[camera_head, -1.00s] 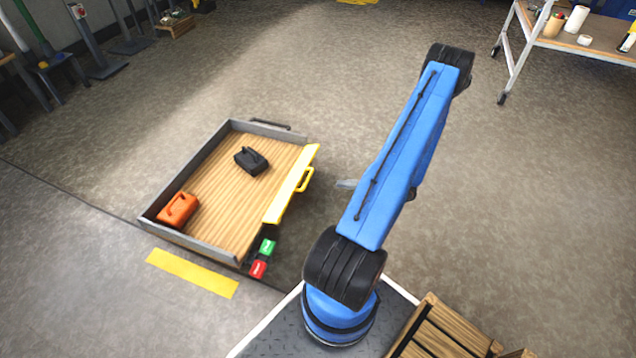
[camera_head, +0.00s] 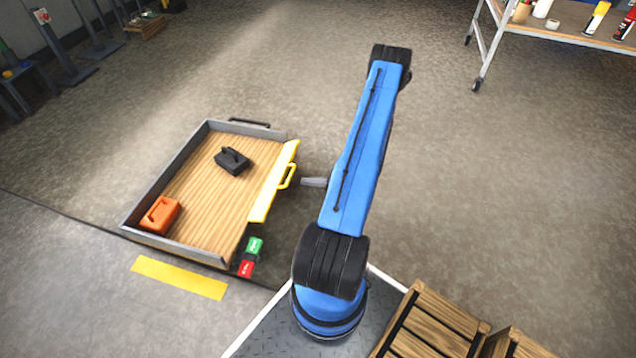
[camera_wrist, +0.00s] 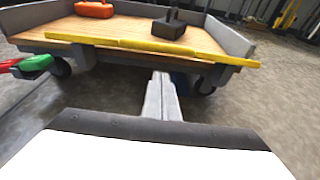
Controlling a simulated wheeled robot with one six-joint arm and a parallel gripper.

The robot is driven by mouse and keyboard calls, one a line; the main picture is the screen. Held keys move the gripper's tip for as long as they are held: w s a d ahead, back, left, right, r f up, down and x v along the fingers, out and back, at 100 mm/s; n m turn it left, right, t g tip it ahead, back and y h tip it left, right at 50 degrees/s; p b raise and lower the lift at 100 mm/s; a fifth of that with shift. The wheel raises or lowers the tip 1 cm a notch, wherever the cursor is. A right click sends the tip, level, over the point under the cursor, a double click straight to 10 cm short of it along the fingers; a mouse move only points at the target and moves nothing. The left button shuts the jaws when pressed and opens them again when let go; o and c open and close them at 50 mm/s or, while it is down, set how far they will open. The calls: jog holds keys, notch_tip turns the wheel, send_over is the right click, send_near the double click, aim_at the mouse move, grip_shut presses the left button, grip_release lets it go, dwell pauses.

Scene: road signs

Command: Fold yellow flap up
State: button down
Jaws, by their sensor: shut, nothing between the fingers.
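The yellow flap (camera_head: 273,183) runs along the right side of a low cart with a wooden floor (camera_head: 215,190). It lies low, near floor level, and does not stand up as a wall. Its yellow handle (camera_head: 287,176) sticks out to the right. In the wrist view the flap (camera_wrist: 150,46) shows as a thin band across the near edge of the cart. My gripper (camera_head: 308,182) is shut and empty, just right of the handle and apart from it. Its closed fingers (camera_wrist: 162,93) point at the flap in the wrist view. The arm hides part of the gripper.
An orange case (camera_head: 160,214) and a black case (camera_head: 232,161) sit in the cart. Green (camera_head: 254,245) and red (camera_head: 246,268) blocks are at its near corner. Wooden crates (camera_head: 430,325) stand at lower right.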

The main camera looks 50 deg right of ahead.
jog(key=shift+w+a+r, duration=0.3)
jog(key=shift+w+r, duration=0.25)
jog(key=shift+w, duration=0.2)
jog(key=shift+w+a+r, duration=0.3)
jog(key=shift+w+r, duration=0.25)
jog(key=shift+w, duration=0.15)
jog(key=shift+r, duration=0.1)
jog(key=shift+w+a+r, duration=0.1)
jog(key=shift+w+r, duration=0.05)
jog(key=shift+r, duration=0.15)
